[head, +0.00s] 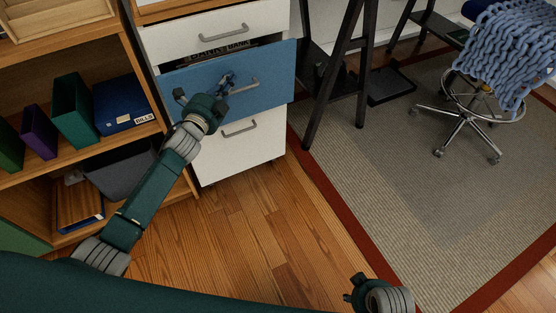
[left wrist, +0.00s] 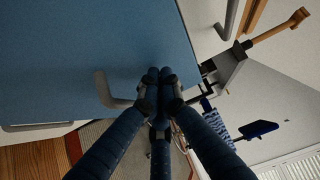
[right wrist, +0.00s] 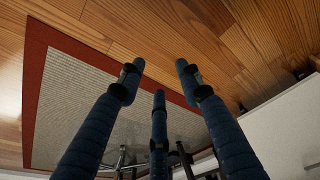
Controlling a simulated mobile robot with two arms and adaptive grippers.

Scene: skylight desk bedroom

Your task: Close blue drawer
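The blue drawer (head: 275,75) is partly pulled out of the white cabinet, with dark contents lettered "BANK" showing above its front edge. Its front fills much of the left wrist view (left wrist: 80,50). Its grey handle (head: 246,87) shows in the left wrist view (left wrist: 104,90), partly hidden behind my fingers. My left gripper (head: 226,82) is at the drawer front by the left part of the handle; its fingertips are together in the left wrist view (left wrist: 159,76). Contact is unclear. My right gripper (right wrist: 158,68) is open and empty, low over the floor (head: 352,290).
White drawers with grey handles lie above (head: 165,42) and below (head: 265,147) the blue one. A wooden shelf (head: 150,128) with binders stands at left. Black desk legs (head: 335,85) and a wheeled chair (head: 455,110) stand at right. Wooden floor in front is clear.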

